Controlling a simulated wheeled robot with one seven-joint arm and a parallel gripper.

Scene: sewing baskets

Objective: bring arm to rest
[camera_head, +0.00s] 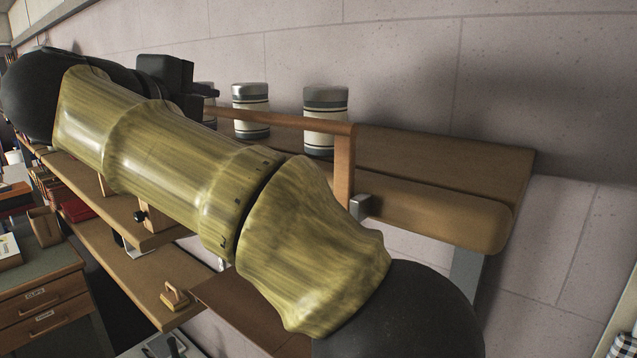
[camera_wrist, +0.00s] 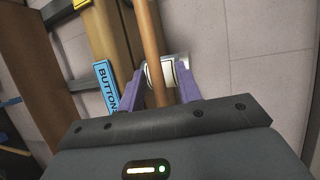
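My gripper (camera_head: 207,93) is at the upper left of the head view, at the far end of my arm, close to the shelf rail. In the wrist view, the two purple fingers of my gripper (camera_wrist: 160,72) stand apart, with no object clearly held. A wooden rail (camera_wrist: 151,35) runs between them in that view. A pale canister (camera_wrist: 167,72) shows beyond the rail, between the fingertips; I cannot tell how near it is. My arm is stretched across the head view and hides much of the shelf.
Two striped canisters (camera_head: 326,118) (camera_head: 251,108) stand on the wall shelf (camera_head: 440,165), behind its wooden rail (camera_head: 344,165). A blue label (camera_wrist: 106,84) is on the shelf side. A drawer cabinet (camera_head: 40,300) stands at lower left. A stone wall (camera_head: 400,60) lies behind.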

